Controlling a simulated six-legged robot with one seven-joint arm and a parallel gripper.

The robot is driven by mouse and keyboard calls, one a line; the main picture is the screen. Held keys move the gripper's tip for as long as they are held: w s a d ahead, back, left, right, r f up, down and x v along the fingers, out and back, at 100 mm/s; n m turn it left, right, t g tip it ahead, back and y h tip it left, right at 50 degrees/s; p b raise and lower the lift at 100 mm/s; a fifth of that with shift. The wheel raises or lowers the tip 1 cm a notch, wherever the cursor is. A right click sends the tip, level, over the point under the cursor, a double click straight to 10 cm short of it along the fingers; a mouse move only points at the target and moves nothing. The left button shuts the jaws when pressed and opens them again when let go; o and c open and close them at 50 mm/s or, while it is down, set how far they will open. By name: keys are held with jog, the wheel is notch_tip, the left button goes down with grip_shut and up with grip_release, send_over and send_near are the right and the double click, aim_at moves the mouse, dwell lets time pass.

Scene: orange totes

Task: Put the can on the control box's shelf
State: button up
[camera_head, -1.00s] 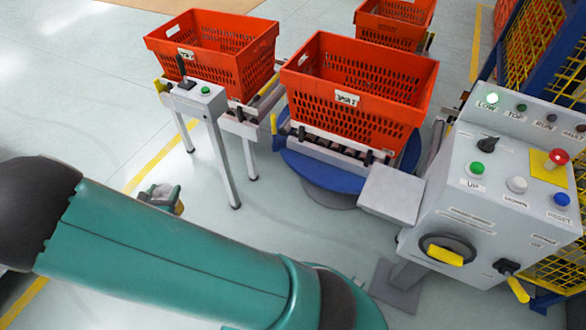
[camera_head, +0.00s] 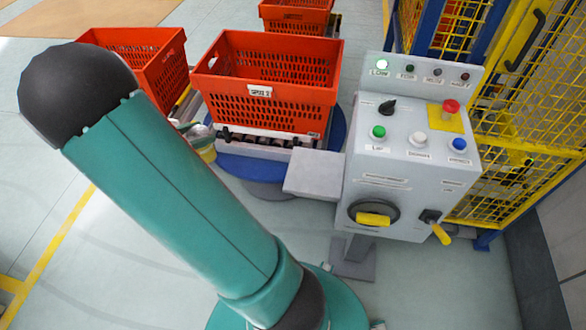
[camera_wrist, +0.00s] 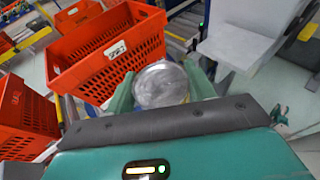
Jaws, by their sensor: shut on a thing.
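My gripper (camera_wrist: 160,92) has its two teal fingers closed on either side of a can (camera_wrist: 163,80). The can's round, silvery end faces the wrist camera; its sides are mostly hidden. In the head view a small part of the can (camera_head: 207,153) shows behind my arm, in front of the left side of the middle tote. The control box (camera_head: 410,160) stands right of centre. Its shelf (camera_head: 314,175) is a flat grey plate on the box's left side, bare on top. The shelf also shows in the wrist view (camera_wrist: 240,46), up and right of the can, apart from it.
An orange tote (camera_head: 270,95) sits on a roller stand above a blue round base, left of the shelf. Another orange tote (camera_head: 150,62) is behind my arm. Yellow mesh fencing (camera_head: 530,130) stands behind and right of the box. Knobs and yellow handles (camera_head: 373,219) project from the box.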

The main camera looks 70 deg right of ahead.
jog(key=s+d+r+m+g+y, duration=0.3)
jog(key=s+d+m+g+y, duration=0.15)
jog(key=s, duration=0.55)
jog(key=s+d+r+m+g+y, duration=0.4)
jog(key=s+d+m, duration=0.1)
jog(key=s, duration=0.4)
jog(key=shift+s+d+f, duration=0.2)
jog(key=shift+s+f, duration=3.1)
jog(key=shift+s, duration=0.25)
jog(key=shift+s+d+f, duration=0.15)
jog(key=shift+s+f, duration=3.15)
jog(key=shift+s, duration=0.2)
jog(key=shift+f, duration=0.15)
jog(key=o, duration=1.2)
